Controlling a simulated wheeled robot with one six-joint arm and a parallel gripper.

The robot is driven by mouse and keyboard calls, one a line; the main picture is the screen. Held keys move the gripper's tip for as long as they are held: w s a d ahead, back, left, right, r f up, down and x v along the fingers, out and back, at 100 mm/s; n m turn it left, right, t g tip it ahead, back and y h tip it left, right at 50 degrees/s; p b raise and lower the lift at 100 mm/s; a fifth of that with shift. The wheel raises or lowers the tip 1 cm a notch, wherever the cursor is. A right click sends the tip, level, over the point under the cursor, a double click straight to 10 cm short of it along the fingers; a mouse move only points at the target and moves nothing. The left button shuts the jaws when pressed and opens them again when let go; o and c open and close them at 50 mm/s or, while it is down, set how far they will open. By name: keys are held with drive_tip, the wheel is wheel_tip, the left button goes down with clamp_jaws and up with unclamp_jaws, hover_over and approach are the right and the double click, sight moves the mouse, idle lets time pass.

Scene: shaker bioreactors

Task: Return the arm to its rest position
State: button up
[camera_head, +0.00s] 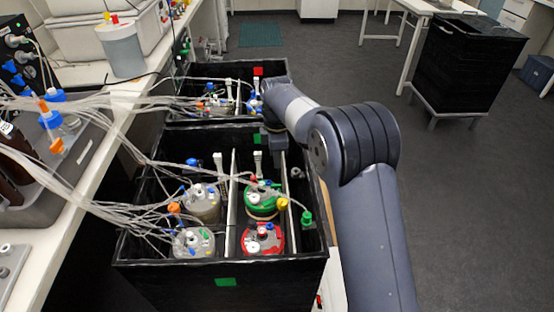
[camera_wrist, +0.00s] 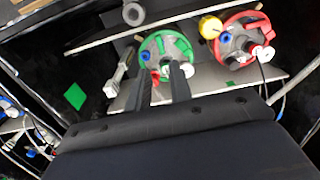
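My arm reaches from the right over the black bin (camera_head: 220,273), with its wrist above the bin's far side. My gripper (camera_head: 270,150) points down there, partly hidden by the wrist in the head view. In the wrist view my gripper (camera_wrist: 161,75) has its two dark fingers apart, with nothing seen between them. Beyond the fingertips is a green-lidded vessel (camera_wrist: 160,48), which also stands in the bin in the head view (camera_head: 262,197). A red-lidded vessel (camera_wrist: 238,38) is beside it; contact with the fingers does not show.
Two grey-lidded vessels (camera_head: 193,241) stand in the bin's left half, with many clear tubes running left to the bench (camera_head: 62,225). A second black bin (camera_head: 190,118) lies behind. A black cart (camera_head: 470,60) stands far right. The floor (camera_head: 470,210) right of my arm is clear.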

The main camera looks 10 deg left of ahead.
sight(277, 185)
wheel_tip(277, 185, down, 11)
drive_tip(key=shift+r, duration=0.1)
idle(0.6)
